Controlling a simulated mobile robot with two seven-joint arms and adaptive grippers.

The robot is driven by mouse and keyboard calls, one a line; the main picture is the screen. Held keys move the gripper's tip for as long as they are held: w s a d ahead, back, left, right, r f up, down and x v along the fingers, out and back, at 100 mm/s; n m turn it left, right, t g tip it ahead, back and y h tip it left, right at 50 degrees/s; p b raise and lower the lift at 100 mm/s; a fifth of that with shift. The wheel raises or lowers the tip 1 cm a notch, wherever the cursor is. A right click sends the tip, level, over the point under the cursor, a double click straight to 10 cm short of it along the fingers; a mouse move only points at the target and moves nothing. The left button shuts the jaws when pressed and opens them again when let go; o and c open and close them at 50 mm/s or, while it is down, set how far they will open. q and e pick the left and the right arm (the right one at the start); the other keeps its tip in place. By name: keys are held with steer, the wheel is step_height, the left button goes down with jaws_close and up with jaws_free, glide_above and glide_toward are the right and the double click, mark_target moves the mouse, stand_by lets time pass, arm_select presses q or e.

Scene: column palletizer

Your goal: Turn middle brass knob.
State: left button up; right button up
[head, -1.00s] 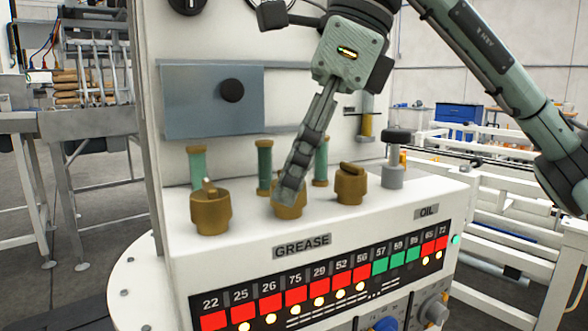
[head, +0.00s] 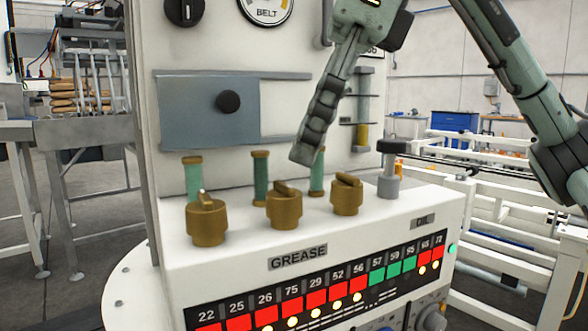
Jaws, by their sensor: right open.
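The middle brass knob (head: 284,208) stands on the white ledge above the GREASE label, between the left brass knob (head: 207,222) and the right brass knob (head: 347,196). Its top grip is fully in view and nothing touches it. My right gripper (head: 306,154) is above and a little to the right of the middle knob, pointing down, apart from it. It is open and empty; its fingers overlap in this view. My left gripper is not in view.
Green cylinders with brass caps (head: 260,178) stand behind the knobs. A grey-black plunger knob (head: 389,172) stands at the ledge's right. A grey cover plate (head: 205,110) with a black knob is on the wall behind. A row of lit number tiles (head: 316,299) runs along the front.

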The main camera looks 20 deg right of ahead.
steer(key=w+v, duration=0.1)
steer(key=v, duration=0.5)
steer(key=shift+s, duration=0.5)
steer(key=shift+r, duration=0.1)
